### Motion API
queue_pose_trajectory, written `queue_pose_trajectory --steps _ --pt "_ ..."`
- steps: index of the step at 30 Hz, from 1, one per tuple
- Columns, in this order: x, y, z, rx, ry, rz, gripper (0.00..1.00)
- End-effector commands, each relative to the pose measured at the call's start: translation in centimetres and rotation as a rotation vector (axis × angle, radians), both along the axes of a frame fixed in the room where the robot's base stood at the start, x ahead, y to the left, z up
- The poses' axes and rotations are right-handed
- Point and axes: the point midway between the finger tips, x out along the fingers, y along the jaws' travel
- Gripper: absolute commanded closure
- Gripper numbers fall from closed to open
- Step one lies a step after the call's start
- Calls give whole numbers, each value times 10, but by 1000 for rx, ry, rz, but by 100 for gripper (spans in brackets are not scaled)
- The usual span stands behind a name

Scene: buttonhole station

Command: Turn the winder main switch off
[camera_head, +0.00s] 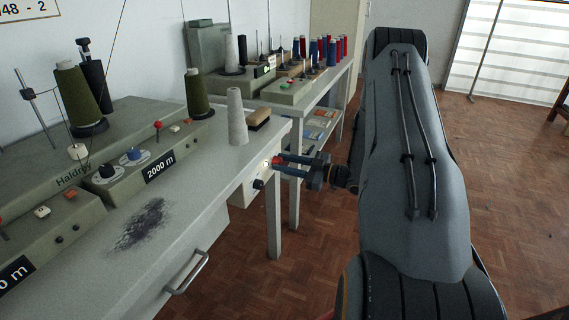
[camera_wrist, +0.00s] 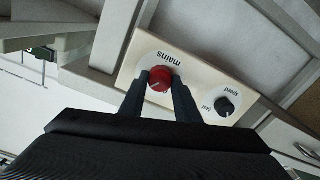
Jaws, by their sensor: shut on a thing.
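The winder main switch is a red knob (camera_wrist: 160,79) on a cream panel (camera_wrist: 189,82), under the word "mains" in the wrist view. My gripper (camera_wrist: 169,80) is shut on the red knob, one dark finger on each side of it. In the head view the red knob (camera_head: 277,161) shows at the end of the table, with my gripper (camera_head: 283,166) reaching it from the right. A small light glows on the panel (camera_head: 247,191) beside the knob. The knob's pointer mark is too small to read with certainty.
A black speed knob (camera_wrist: 224,106) sits on the same panel beside my gripper. The winder table (camera_head: 190,205) holds a grey cone (camera_head: 236,118), a brush (camera_head: 259,119) and green thread spools (camera_head: 78,95). A second table with spools stands behind. The wooden floor at right is clear.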

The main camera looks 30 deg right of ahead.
Motion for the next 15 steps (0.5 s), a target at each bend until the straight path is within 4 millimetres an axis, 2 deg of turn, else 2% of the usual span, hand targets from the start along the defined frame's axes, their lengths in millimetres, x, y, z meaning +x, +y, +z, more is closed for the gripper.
queue_pose_trajectory --steps 15 --pt "-1 1 0 -374 -292 0 93"
